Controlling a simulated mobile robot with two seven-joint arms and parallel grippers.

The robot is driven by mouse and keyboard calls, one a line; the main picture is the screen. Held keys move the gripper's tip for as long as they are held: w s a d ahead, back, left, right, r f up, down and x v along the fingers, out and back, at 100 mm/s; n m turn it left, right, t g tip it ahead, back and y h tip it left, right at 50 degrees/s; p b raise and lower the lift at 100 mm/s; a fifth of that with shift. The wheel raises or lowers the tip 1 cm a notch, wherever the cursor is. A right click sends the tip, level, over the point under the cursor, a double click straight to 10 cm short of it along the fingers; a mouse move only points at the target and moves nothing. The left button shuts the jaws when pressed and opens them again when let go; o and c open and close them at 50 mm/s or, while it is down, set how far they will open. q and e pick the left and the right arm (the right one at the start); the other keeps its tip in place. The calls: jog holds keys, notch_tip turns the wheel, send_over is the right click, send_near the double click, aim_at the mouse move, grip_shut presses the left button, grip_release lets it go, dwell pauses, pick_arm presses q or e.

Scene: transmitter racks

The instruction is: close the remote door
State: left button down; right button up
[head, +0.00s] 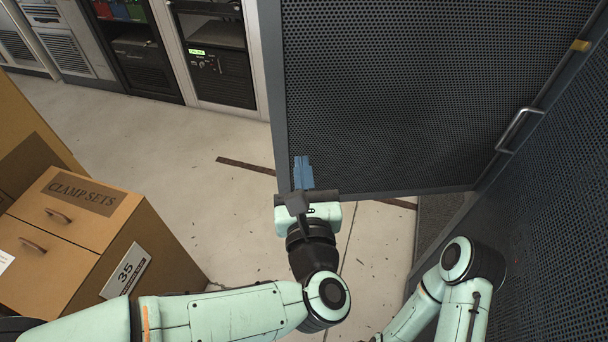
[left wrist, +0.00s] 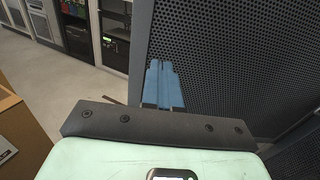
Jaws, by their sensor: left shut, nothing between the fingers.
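A dark perforated metal door (head: 400,100) with a grey frame stands across the upper right of the head view. A silver bar handle (head: 518,130) is near its right side. My left gripper (head: 303,166) is shut and empty, its blue fingers in front of the door's lower left corner. In the left wrist view the shut fingers (left wrist: 164,75) overlap the door's left edge and mesh (left wrist: 230,60); I cannot tell whether they touch it. My right arm shows at the lower right of the head view, but its gripper is out of view.
A cardboard-coloured cabinet (head: 75,235) labelled "CLAMP SETS" stands at the left. Equipment racks (head: 215,60) line the back left. Another perforated dark panel (head: 555,210) is at the right. The pale floor (head: 210,210) between cabinet and door is clear.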

aim_at(297, 121)
pick_arm(q)
jog(key=w, duration=0.3)
jog(key=w+p, duration=0.1)
jog(key=w, duration=0.6)
jog(key=shift+a+p, duration=0.35)
jog(key=shift+p, duration=0.05)
